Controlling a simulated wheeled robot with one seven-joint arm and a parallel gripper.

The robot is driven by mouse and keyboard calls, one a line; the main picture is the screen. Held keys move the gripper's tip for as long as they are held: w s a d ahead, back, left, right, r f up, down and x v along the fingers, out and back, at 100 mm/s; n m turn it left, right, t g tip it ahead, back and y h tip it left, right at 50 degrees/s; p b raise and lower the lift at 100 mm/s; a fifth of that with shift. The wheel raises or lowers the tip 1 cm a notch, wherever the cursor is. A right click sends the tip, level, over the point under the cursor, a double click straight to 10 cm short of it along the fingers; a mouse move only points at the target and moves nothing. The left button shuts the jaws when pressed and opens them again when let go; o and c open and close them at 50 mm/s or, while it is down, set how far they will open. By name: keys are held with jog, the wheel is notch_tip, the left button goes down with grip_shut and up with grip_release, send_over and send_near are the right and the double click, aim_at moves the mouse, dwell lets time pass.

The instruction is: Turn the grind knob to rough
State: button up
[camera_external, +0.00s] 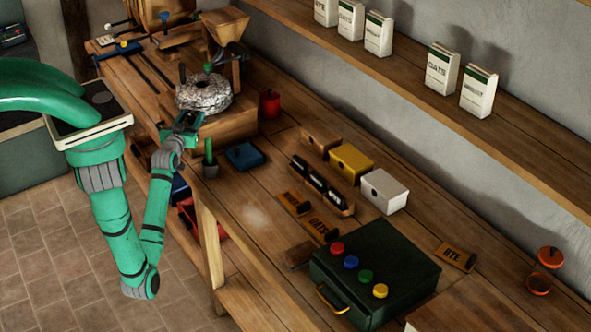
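The mill stands at the back left of the bench, with a grey round stone (204,93) on a wooden base (232,124) and a wooden hopper (226,27) above. My gripper (190,120) is at the front of the mill, close to or against the wooden base just below the stone. Its fingers are small and partly merge with the mill, so I cannot tell whether they are open or hold anything. I cannot make out a grind knob or its marks; it may be hidden behind my gripper. A small green piece (208,68) shows above the stone.
A dark green box (400,262) with several coloured knobs stands at the front right. A green upright item in a dark pot (209,158) and a blue item (242,156) sit near my gripper. A red cup (270,103) is right of the mill.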

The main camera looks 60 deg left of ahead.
jog(key=c, duration=0.8)
jog(key=shift+f+m+t+h, duration=0.1)
jog(key=shift+m+t+h, duration=0.5)
jog(key=shift+h, duration=0.1)
jog(key=o, duration=1)
jog(key=shift+o, duration=0.2)
jog(key=v, duration=1.1)
